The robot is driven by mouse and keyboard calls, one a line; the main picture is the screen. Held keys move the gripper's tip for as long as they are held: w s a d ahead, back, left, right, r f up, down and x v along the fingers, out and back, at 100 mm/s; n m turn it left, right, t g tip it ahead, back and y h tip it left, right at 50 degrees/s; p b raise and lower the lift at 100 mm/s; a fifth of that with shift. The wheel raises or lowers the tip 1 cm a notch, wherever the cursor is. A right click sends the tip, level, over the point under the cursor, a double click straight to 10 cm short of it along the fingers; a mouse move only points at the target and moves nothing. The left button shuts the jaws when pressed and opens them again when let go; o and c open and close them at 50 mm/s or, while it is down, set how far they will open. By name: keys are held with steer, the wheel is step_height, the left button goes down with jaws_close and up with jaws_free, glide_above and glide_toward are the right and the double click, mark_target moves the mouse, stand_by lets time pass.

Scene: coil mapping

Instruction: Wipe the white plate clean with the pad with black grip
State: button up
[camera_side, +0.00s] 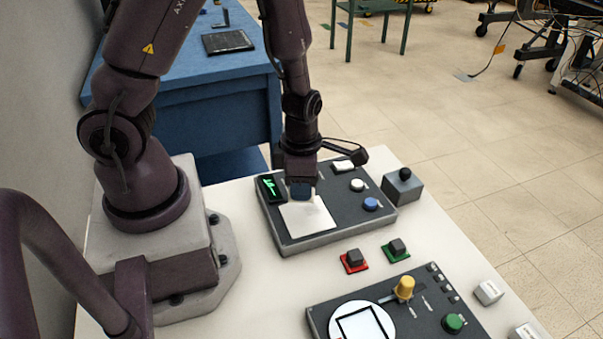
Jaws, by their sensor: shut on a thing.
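The white plate (309,219) is a pale, flat square set in a dark grey panel box (340,226) on the table. My gripper (300,183) points down at the plate's far edge. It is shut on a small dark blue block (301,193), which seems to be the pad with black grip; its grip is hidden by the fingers. The pad is at or just above the plate's far edge; I cannot tell whether it touches. Any marks on the plate are too small to make out.
The panel also has a green-lit display (271,188), a white button (357,185) and a blue button (371,204). A grey block with a black knob (403,187) stands right. Red (354,261) and green (397,251) pads with dark blocks lie in front, before a second panel (431,310).

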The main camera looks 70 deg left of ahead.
mark_target(321, 206)
step_height(321, 206, down, 4)
steer(key=shift+r, duration=0.2)
steer(key=shift+w, duration=0.3)
steer(key=shift+c, duration=0.3)
steer(key=shift+w+f, duration=0.15)
steer(key=shift+w, duration=1.65)
steer(key=s, duration=0.4)
steer(key=shift+s+r, duration=0.1)
steer(key=shift+r, duration=3.9)
